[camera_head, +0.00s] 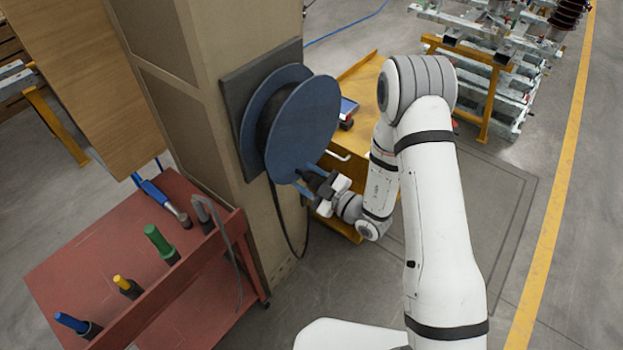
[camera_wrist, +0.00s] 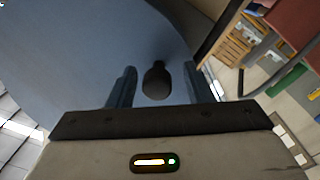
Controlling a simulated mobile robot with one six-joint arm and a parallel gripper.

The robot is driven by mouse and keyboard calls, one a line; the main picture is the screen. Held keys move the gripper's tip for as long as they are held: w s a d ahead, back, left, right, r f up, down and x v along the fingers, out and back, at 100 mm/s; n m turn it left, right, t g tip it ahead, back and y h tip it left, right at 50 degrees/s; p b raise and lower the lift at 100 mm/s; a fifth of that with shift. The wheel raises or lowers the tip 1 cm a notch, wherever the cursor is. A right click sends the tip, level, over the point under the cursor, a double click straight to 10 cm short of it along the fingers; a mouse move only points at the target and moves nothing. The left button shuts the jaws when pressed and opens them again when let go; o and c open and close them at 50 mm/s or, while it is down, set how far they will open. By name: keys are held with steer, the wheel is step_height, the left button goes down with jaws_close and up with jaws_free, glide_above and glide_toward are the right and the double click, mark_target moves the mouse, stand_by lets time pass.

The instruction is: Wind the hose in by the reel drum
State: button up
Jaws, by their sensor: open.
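The blue reel drum (camera_head: 302,125) is mounted on a dark plate on the side of a tan column. A thin dark hose (camera_head: 279,218) hangs from under the drum down along the column toward the floor. My gripper (camera_head: 306,180) is at the lower front edge of the drum, its fingers pointing at the disc. In the wrist view the blue disc (camera_wrist: 75,60) fills much of the picture. A dark knob (camera_wrist: 156,82) shows between my two open fingers, with a gap on each side. Whether the hose is wound inside the drum is mostly hidden.
A red cart (camera_head: 80,262) with several coloured-handled tools stands at the lower left, close to the column (camera_head: 225,150). A yellow cabinet (camera_head: 368,95) stands behind my arm. Metal racks (camera_head: 510,60) are at the back right. The floor at the right is clear.

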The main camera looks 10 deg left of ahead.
steer(key=shift+d, duration=0.1)
steer(key=b+v, duration=0.2)
steer(key=v, duration=0.4)
steer(key=shift+f, duration=0.1)
steer(key=shift+v, duration=0.85)
